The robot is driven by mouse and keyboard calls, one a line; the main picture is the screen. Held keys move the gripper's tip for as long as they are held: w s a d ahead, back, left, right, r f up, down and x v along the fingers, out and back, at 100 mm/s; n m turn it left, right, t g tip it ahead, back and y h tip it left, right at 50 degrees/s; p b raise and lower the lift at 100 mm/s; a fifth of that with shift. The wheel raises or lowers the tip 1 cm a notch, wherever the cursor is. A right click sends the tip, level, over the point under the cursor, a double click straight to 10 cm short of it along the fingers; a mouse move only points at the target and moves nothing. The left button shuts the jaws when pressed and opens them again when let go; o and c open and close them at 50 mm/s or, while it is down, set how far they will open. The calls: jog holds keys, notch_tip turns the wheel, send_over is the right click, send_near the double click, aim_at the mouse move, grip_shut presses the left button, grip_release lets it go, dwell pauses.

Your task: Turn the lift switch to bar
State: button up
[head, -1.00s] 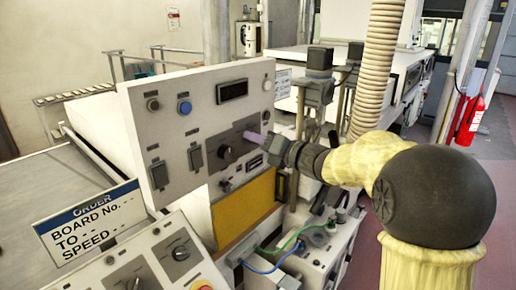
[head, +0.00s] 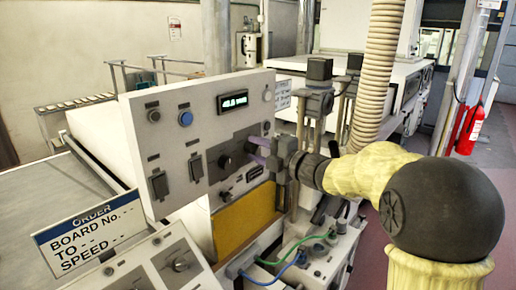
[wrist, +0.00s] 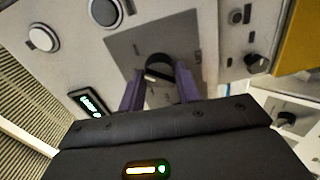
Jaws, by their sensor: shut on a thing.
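The lift switch (wrist: 158,70) is a black knob on a grey plate, between my two purple fingers in the wrist view. My gripper (wrist: 158,90) is shut on this knob, with one finger on each side. In the head view my gripper (head: 258,153) meets the right part of the dark plate (head: 238,148) on the upright control panel (head: 190,100). The fingers partly cover the switch there. Its position marks are too small to read.
A second dark knob (head: 224,161) sits left of my fingers. A lit display (head: 233,102), a blue button (head: 185,118) and black toggles (head: 195,167) share the panel. A yellow plate (head: 243,220) and cables (head: 290,262) lie below. An order sign (head: 92,228) stands at front left.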

jog(key=shift+d+m+p, duration=0.1)
jog(key=shift+m+p, duration=0.45)
jog(key=shift+m, duration=1.15)
jog(key=o, duration=1)
jog(key=b+v, duration=0.4)
jog(key=v, duration=1.3)
jog(key=shift+s+d, duration=0.15)
jog(key=shift+f, duration=0.1)
